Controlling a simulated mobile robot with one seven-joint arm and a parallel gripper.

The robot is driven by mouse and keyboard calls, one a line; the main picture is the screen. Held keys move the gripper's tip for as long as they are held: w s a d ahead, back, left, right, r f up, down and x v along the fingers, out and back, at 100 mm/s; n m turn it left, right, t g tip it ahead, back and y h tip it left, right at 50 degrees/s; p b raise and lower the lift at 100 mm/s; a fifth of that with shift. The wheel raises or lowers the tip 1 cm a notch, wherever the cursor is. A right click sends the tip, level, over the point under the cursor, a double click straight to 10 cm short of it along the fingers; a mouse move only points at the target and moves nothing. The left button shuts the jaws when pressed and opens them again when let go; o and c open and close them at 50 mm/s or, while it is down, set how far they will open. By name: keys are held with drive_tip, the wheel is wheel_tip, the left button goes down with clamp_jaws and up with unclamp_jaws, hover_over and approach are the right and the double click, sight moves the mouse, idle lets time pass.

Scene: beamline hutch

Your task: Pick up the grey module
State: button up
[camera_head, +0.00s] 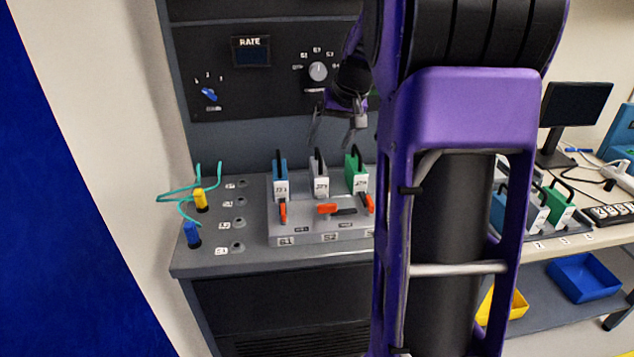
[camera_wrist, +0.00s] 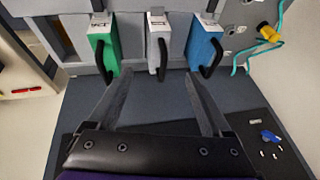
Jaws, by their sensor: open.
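The grey module (camera_head: 320,184) stands upright in the middle slot of the grey rack on the bench, with a black loop handle on top. A blue module (camera_head: 280,182) stands to its left and a green module (camera_head: 357,178) to its right. In the wrist view the grey module (camera_wrist: 155,32) is between the green module (camera_wrist: 104,46) and the blue module (camera_wrist: 204,46). My gripper (camera_head: 331,143) is open and empty, above and behind the modules in the head view. In the wrist view my gripper (camera_wrist: 160,76) has its fingers apart, with the grey module's handle lying between their tips in the picture.
Yellow (camera_head: 200,201) and blue (camera_head: 192,234) plugs with green cables stand at left. A panel with knobs (camera_head: 318,71) rises behind. Another module set (camera_head: 537,215) stands right.

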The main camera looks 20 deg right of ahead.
sight(320, 163)
drive_tip(key=x, duration=0.5)
drive_tip(key=shift+w+d+b+x, duration=0.2)
drive_tip(key=shift+b+x, duration=0.1)
drive_tip(key=shift+x, duration=1.05)
drive_tip(key=shift+w+d+b+x, duration=0.15)
drive_tip(key=shift+b+x, duration=0.1)
drive_tip(key=shift+x, duration=1.1)
drive_tip(key=shift+s+r, duration=0.1)
drive_tip(key=shift+c, duration=0.2)
clamp_jaws()
